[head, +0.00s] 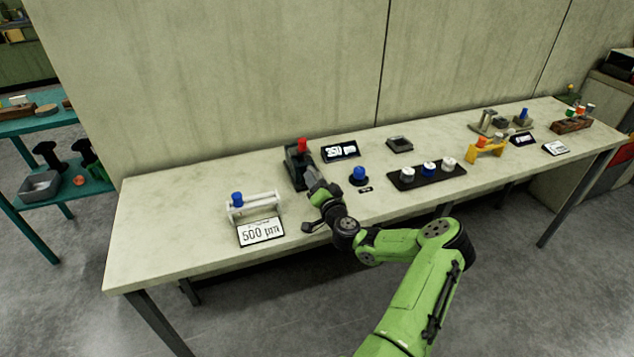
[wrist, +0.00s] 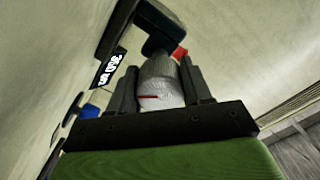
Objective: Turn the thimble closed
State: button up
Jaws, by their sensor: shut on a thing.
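The thimble (wrist: 158,86) is a grey, ribbed cylinder with a short red line on it, seen in the wrist view between my two fingers. My gripper (wrist: 160,88) is shut on it, one dark finger on each side. The thimble belongs to a dark fixture (head: 294,170) with a red part (head: 302,145) on top, standing on the table left of centre. In the head view my gripper (head: 313,180) reaches this fixture from the front right, and my fingers and arm hide most of the thimble there.
A white stand with a blue knob (head: 237,199) and a "500 pm" sign (head: 261,232) are to the left. A "350 pm" sign (head: 340,151) stands just right of the fixture. A blue-topped piece (head: 359,176) and a black tray (head: 407,183) are further right. Bare table lies at far left.

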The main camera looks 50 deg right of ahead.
jog(key=shift+m, duration=0.7)
jog(key=o, duration=1.1)
jog(key=shift+c, duration=0.2)
jog(key=b+v, duration=0.3)
jog(key=v, duration=1.2)
jog(key=shift+s, duration=0.4)
jog(key=shift+a, duration=0.1)
